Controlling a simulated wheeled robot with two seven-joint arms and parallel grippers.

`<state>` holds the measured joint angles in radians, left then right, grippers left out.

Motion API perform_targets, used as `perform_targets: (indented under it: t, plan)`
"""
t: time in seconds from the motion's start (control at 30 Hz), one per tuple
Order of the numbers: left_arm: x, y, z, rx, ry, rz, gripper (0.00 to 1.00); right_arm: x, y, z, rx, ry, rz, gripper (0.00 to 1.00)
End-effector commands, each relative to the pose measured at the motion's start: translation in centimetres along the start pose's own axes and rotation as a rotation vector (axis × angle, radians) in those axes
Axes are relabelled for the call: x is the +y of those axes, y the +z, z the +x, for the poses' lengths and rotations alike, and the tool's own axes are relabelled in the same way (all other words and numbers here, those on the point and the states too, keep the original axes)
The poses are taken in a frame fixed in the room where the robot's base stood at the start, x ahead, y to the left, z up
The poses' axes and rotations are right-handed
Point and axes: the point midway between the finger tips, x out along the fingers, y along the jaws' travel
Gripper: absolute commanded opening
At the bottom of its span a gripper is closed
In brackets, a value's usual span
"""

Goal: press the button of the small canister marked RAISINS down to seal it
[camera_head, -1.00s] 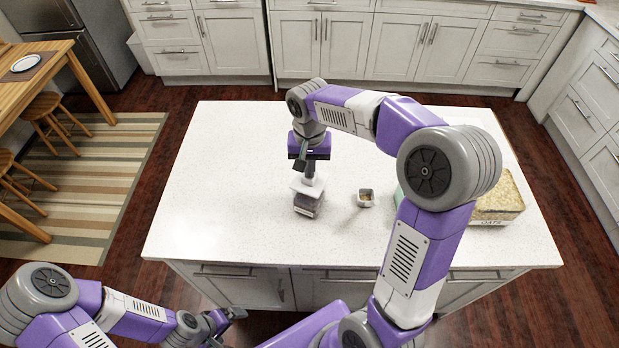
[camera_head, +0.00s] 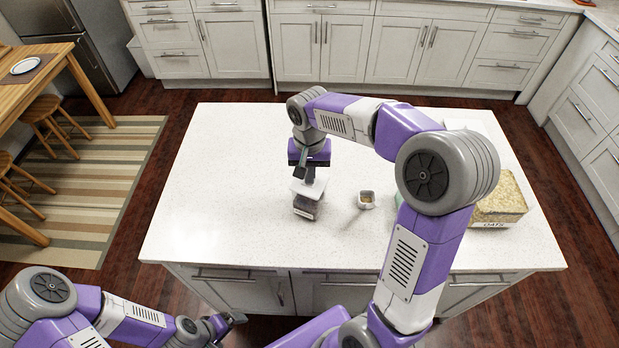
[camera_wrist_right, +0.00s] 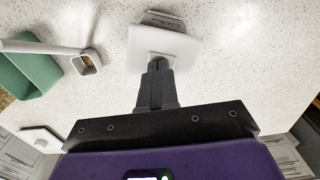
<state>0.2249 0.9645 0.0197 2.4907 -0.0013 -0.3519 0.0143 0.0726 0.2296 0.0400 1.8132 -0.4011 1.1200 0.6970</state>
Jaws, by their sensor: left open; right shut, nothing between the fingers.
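The small canister (camera_head: 305,208) stands upright on the white island, with clear dark-filled walls and a white square lid (camera_head: 301,187). Its marking cannot be read. My right gripper (camera_head: 309,178) is shut and empty, pointing down over the middle of the lid. In the right wrist view the closed fingertips (camera_wrist_right: 158,66) are at the lid (camera_wrist_right: 180,48), by its raised centre, and appear to touch it or nearly so. They hide most of the button, so I cannot tell how far down it is. My left gripper (camera_head: 234,320) is open and empty, low in front of the island.
A small scoop (camera_head: 366,200) with grainy contents lies right of the canister. A green bin (camera_wrist_right: 30,72) shows in the right wrist view. A container marked OATS (camera_head: 498,207) and a white lid (camera_head: 468,126) are at the right. The island's left half (camera_head: 215,180) is clear.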

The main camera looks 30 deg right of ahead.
Motion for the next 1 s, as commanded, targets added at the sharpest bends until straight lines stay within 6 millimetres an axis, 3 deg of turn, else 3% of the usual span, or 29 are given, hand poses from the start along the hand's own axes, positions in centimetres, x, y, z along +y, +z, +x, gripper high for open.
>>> perform_targets:
  t: [0.8, 1.0]
  plan:
    - [2.1, 0.2, -5.5, 0.0, 0.0, 0.0, 1.0, 0.0, 0.0, -6.8, 0.0, -0.001, -0.001, 0.0]
    - [2.2, 0.2, -5.8, 0.0, 0.0, 0.0, 1.0, 0.0, 0.0, -7.3, 0.0, 0.0, 0.0, 0.0]
